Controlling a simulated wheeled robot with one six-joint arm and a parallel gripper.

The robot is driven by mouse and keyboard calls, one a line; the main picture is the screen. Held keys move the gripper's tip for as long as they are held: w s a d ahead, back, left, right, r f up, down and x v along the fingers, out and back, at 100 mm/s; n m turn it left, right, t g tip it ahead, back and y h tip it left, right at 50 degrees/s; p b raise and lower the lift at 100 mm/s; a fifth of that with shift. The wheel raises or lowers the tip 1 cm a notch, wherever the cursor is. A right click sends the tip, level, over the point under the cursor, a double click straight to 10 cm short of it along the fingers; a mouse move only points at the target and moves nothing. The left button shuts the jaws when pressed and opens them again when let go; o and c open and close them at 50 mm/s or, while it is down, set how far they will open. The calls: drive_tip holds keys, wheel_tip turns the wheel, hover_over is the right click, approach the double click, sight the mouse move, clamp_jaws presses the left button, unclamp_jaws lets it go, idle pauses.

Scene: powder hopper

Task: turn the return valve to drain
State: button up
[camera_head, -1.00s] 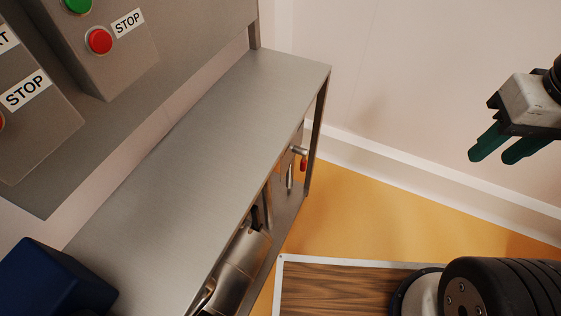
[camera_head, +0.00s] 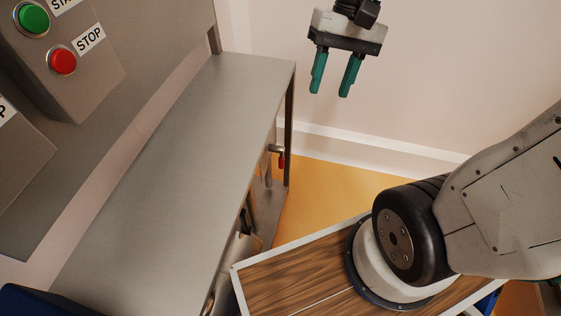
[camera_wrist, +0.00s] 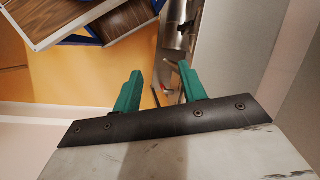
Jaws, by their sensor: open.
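The return valve (camera_head: 275,150) shows under the right end of the steel table as a metal pipe fitting with a red-tipped handle (camera_head: 282,161). The handle hangs roughly downward in the head view. My gripper (camera_head: 333,84) is open and empty, above and to the right of the valve in the head view, apart from it. In the wrist view, my green fingers (camera_wrist: 158,82) are spread, and a small red part (camera_wrist: 163,88) shows between them, farther off. The valve body is partly hidden by the table and its leg.
The steel table (camera_head: 175,150) fills the left, with its leg (camera_head: 289,130) close to the valve. Control boxes with a green button (camera_head: 33,18) and red stop button (camera_head: 62,61) stand above it. The orange floor (camera_head: 330,190) right of the valve is clear, up to the white wall.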

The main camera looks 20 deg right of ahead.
drive_tip(key=w+d+f+m+g+y, duration=0.2)
drive_tip(key=w+f+m+y, duration=0.55)
drive_tip(key=w+f, duration=0.95)
drive_tip(key=m+t+y, duration=0.6)
drive_tip(key=m+t, duration=0.5)
drive_tip(key=m, duration=0.2)
approach(282, 161)
drive_tip(key=w+a+f, duration=0.2)
drive_tip(key=shift+n, duration=0.25)
drive_tip(key=x, duration=0.7)
drive_tip(key=shift+w+a, duration=0.1)
drive_tip(key=shift+a, duration=0.05)
clamp_jaws()
